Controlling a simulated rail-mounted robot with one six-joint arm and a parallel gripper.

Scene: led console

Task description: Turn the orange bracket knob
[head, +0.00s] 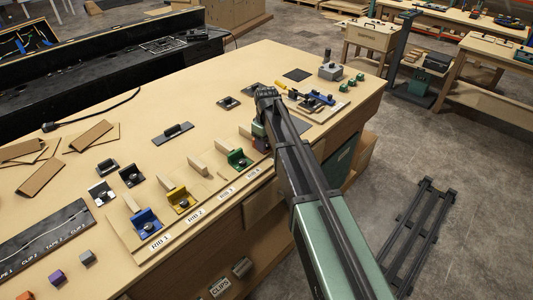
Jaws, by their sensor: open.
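No bracket reads as clearly orange. In the head view, a yellow-orange bracket (180,199) with a dark knob (183,203) sits above the RIB 2 label. A dark reddish bracket-like piece (262,144) shows partly behind my arm, to the right of the green bracket (239,159); its knob cannot be made out.
A blue bracket (147,222) stands above the RIB 1 label. Wooden ribs (197,165) stand along the strip. A dark handled plate (173,133) lies behind them. The table's middle is mostly clear.

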